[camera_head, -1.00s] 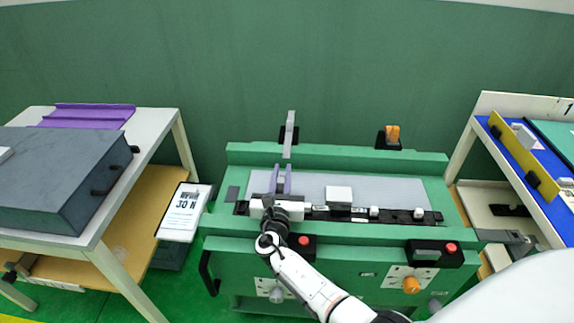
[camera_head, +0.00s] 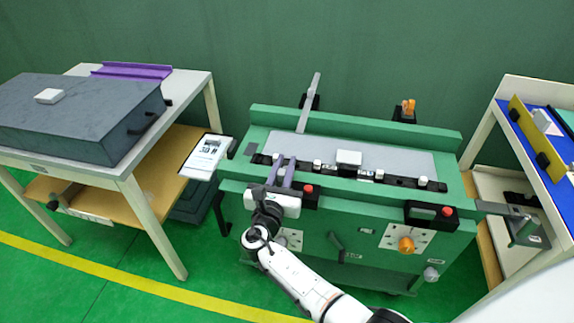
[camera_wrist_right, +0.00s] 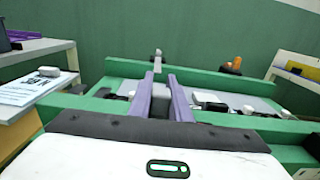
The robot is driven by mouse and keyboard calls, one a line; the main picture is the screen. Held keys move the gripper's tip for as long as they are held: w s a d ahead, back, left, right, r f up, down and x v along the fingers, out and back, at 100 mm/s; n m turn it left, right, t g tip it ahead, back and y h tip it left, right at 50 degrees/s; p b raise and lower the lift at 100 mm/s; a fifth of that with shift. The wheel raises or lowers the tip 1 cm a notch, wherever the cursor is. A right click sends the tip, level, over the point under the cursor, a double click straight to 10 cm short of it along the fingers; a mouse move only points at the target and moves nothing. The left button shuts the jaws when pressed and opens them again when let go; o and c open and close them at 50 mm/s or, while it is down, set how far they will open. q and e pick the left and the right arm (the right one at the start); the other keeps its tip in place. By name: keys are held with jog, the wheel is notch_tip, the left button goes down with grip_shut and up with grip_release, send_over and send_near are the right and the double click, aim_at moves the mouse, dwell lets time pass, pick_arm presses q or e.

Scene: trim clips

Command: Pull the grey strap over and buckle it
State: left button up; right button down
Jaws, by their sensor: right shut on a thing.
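The grey strap (camera_head: 309,105) rises at the back of the green bench, leaning, with its upper end beyond the back rail. It also shows upright in the wrist view (camera_wrist_right: 158,62). My right gripper (camera_head: 287,160) is at the bench's front left, its purple fingers pointing to the back over the black strip (camera_head: 395,180). The fingers are shut on the strap, though its near part blends with the grey plate (camera_head: 410,160) and the grip is hard to see. In the wrist view the gripper (camera_wrist_right: 162,78) has grey between its fingers. Which part is the buckle, I cannot tell. My left gripper is not in view.
White blocks, one larger (camera_head: 349,157), sit along the strip and plate. The front has red buttons (camera_head: 447,211) and an orange knob (camera_head: 406,244). An orange clip (camera_head: 408,106) stands behind. A table with a dark case (camera_head: 75,115) is left, a shelf right.

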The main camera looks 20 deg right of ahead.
jog(key=shift+s+a+f, duration=0.2)
jog(key=shift+a+f, duration=0.1)
jog(key=c, duration=2)
grip_release()
jog(key=shift+c, duration=0.2)
jog(key=o, duration=0.4)
jog(key=shift+s+r, duration=0.1)
jog(key=shift+r, duration=0.1)
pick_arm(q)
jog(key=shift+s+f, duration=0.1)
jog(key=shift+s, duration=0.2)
